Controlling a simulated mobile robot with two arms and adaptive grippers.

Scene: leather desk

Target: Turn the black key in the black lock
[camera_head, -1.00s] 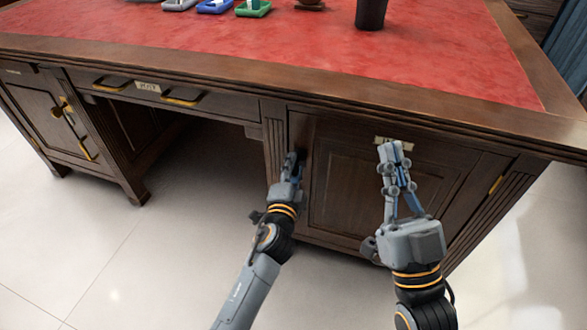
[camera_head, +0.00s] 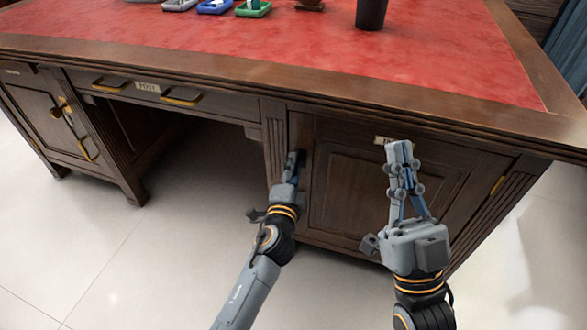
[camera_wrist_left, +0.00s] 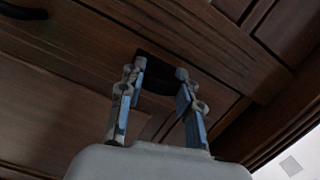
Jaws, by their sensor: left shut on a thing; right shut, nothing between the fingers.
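My left gripper (camera_head: 291,160) is at the left edge of the right-hand cabinet door (camera_head: 340,185), below the desk top. It is shut on a small black thing, taken to be the black key (camera_wrist_left: 156,82), which shows as a dark shape between the two fingers in the left wrist view (camera_wrist_left: 160,75). The key's turn angle cannot be made out. The black lock cannot be told apart from the dark shape; in the head view the fingers hide that spot. My right gripper (camera_head: 399,147) is shut and empty in front of the same door, near its label plate.
The dark wooden desk has a red leather top (camera_head: 330,50) with trays (camera_head: 253,9) and a black cup (camera_head: 371,13). Drawers with brass handles (camera_head: 180,100) and a left cabinet door (camera_head: 45,125) lie left. The floor in front is clear.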

